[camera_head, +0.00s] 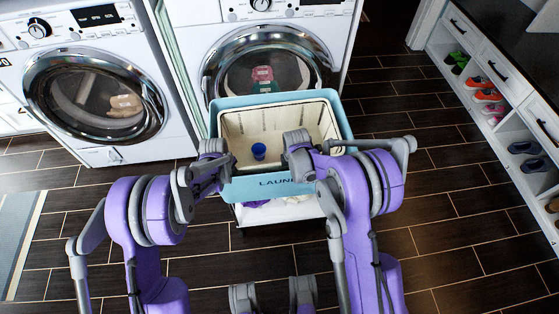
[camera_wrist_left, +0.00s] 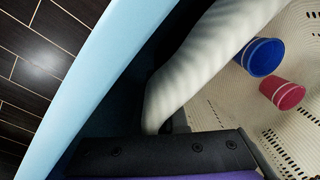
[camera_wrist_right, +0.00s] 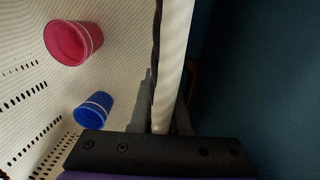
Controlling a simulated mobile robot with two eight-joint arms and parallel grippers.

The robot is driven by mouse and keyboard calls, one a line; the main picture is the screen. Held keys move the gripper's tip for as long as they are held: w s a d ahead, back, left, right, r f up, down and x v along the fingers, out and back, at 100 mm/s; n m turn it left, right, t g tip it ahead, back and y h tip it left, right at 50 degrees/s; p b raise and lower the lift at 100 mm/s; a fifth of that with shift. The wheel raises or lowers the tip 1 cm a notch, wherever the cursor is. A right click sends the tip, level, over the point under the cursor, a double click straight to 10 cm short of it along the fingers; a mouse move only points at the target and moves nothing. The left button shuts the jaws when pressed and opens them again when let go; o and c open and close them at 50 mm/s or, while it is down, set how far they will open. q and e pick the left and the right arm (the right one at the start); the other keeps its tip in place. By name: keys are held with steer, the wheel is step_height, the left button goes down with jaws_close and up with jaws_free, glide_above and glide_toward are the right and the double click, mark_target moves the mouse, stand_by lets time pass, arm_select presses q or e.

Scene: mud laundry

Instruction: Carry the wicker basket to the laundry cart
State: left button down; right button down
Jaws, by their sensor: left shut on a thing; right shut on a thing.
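The cream wicker basket (camera_head: 285,120) sits within the opening of the light-blue laundry cart (camera_head: 245,188), in front of the washers. I cannot tell whether it rests on the cart's bottom. My left gripper (camera_head: 222,160) is shut on the basket's left rim, and my right gripper (camera_head: 298,148) is shut on its rim to the right. A blue cup (camera_head: 259,151) is inside the basket. A red cup (camera_wrist_right: 73,42) beside it shows in both wrist views but is hidden in the head view. In the left wrist view a dark gap separates the basket's rim (camera_wrist_left: 205,50) from the cart's rim (camera_wrist_left: 100,85).
Two front-loading washers (camera_head: 95,95) stand behind the cart. White and purple cloth (camera_head: 285,210) lies on the cart's lower shelf. A shoe shelf (camera_head: 490,75) lines the right side. A striped rug (camera_head: 18,240) lies at left. The dark tiled floor (camera_head: 455,235) is clear at right.

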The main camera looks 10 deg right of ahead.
arm_select(q)
steer(key=c, duration=1.4)
jaws_free()
steer(key=shift+f, duration=0.2)
arm_select(e)
steer(key=c, duration=1.4)
jaws_free()
steer(key=shift+f, duration=0.25)
arm_select(q)
steer(key=o, duration=0.4)
arm_select(e)
steer(key=o, duration=0.5)
arm_select(q)
steer(key=shift+o, duration=0.2)
steer(key=shift+r, duration=0.1)
arm_select(e)
steer(key=shift+r, duration=0.65)
arm_select(q)
step_height(320, 180, up, 12)
steer(key=s+a, duration=0.1)
steer(key=shift+s, duration=0.4)
arm_select(e)
step_height(320, 180, up, 11)
steer(key=s, duration=0.1)
steer(key=shift+s+f, duration=0.15)
steer(key=shift+s, duration=0.25)
